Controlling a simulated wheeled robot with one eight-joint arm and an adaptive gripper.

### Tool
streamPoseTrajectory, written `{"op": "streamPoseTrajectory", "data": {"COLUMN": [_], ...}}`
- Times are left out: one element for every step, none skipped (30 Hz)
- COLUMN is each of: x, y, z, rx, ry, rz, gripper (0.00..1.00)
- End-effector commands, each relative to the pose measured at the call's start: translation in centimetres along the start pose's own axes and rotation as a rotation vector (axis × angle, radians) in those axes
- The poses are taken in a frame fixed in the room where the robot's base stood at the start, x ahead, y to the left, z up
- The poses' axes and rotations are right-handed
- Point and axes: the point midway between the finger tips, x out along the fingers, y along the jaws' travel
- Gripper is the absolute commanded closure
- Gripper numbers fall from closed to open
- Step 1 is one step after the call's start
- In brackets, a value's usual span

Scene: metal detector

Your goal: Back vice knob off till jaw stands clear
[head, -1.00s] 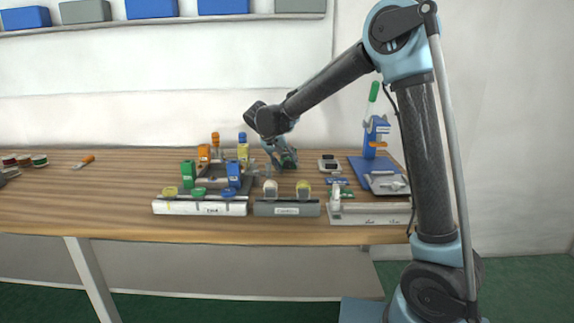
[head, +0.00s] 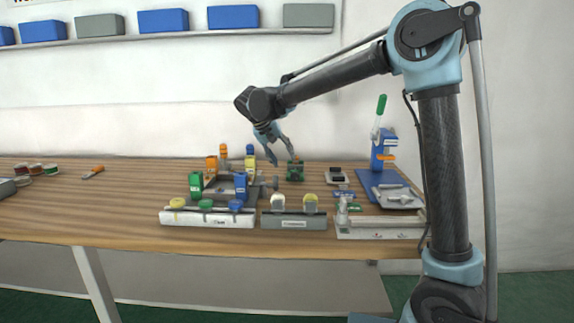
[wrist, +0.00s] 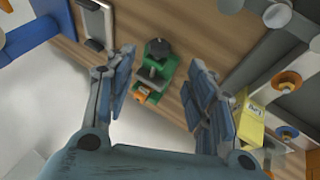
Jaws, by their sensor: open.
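The small green vice (head: 295,172) stands on the bench, toward the back and right of the middle. In the wrist view the vice (wrist: 146,86) lies between my spread fingers but beyond them. A dark round knob (wrist: 157,47) shows at one end of it, and an orange part at the other. The jaw gap is too small to judge. My gripper (head: 282,157) is open and empty, raised just above and left of the vice, apart from it. Both blue-grey fingers of my gripper (wrist: 162,78) show in the wrist view.
A grey fixture (head: 262,190) with orange, yellow, green and blue pieces stands left of the vice. White and grey labelled trays (head: 208,219) line the front. A black-and-white device (head: 336,176) and a blue press (head: 382,150) stand to the right.

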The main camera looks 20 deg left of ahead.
Motion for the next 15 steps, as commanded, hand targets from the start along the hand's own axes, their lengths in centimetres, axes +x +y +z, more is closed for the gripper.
{"op": "streamPoseTrajectory", "data": {"x": [-0.34,-0.48,-0.62,-0.69,-0.73,-0.76,-0.77,-0.76,-0.76,-0.75,-0.75,-0.75,-0.74,-0.73,-0.7], "y": [-0.02,-0.02,-0.02,-0.02,-0.02,-0.02,-0.02,-0.02,-0.02,-0.02,-0.02,-0.02,0.01,0.08,0.27], "z": [0.01,0.01,0.0,0.0,0.0,0.0,0.0,0.0,0.0,0.0,0.0,0.01,0.01,0.01,0.01], "rx": [-0.001,-0.001,-0.001,-0.001,-0.001,0.0,0.0,0.0,0.0,0.0,0.0,0.0,0.0,0.0,0.002], "ry": [0.0,0.0,0.0,0.0,0.0,0.0,0.0,0.0,0.0,0.0,0.0,0.0,0.0,-0.001,-0.003], "rz": [0.0,0.0,0.0,0.0,0.0,0.0,0.0,0.0,0.0,0.0,0.0,0.0,-0.001,-0.003,-0.009], "gripper": [0.51,0.51,0.51,0.51,0.51,0.51,0.51,0.51,0.51,0.51,0.51,0.51,0.51,0.51,0.51]}}
